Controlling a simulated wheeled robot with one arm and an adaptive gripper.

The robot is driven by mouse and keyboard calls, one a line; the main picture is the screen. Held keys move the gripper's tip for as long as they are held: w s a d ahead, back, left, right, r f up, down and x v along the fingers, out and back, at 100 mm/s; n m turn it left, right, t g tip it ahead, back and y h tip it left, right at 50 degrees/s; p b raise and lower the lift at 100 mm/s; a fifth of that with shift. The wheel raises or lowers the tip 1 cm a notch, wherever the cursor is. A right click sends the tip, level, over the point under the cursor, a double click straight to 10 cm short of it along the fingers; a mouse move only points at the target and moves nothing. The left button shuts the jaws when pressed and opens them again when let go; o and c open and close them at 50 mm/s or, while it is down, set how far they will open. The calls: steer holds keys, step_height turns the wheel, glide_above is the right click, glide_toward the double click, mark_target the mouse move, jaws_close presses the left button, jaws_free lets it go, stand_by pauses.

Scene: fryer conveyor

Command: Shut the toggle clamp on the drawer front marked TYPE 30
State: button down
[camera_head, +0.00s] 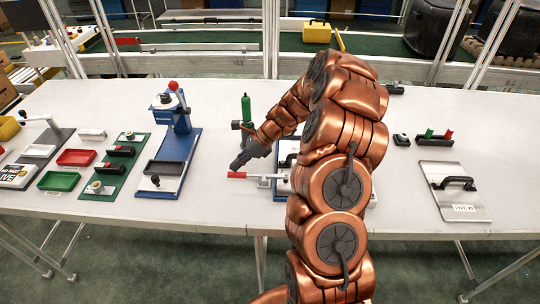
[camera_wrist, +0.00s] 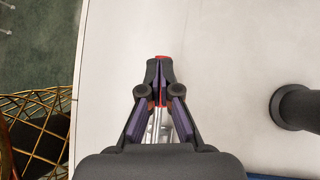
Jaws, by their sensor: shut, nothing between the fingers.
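A toggle clamp with a red-tipped metal lever (camera_head: 237,175) stands at the middle of the table's front. The lever lies roughly level, its red tip pointing left. The panel (camera_head: 280,190) it sits on is mostly hidden behind my arm, so I cannot read its marking. My gripper (camera_head: 238,165) is shut and empty, pointing down and left just above the red grip. In the wrist view my gripper (camera_wrist: 160,72) has its fingertips together over the lever. The red grip (camera_wrist: 161,57) shows just past the tips, and the metal lever shows between the fingers. I cannot tell whether they touch.
A grey panel (camera_head: 477,205) with a black handle and a TYPE label lies at the right. A blue press stand (camera_head: 180,150) is left of the clamp, a green bottle (camera_head: 246,107) behind my gripper. The table between stand and clamp is clear.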

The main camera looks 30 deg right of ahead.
steer(key=shift+r, duration=0.1)
stand_by(0.3)
step_height(320, 180, up, 14)
steer(key=w+d, duration=0.1)
steer(key=w, duration=0.1)
steer(key=shift+w+d+f, duration=0.15)
steer(key=shift+d+f, duration=0.1)
steer(key=shift+d, duration=0.05)
stand_by(0.7)
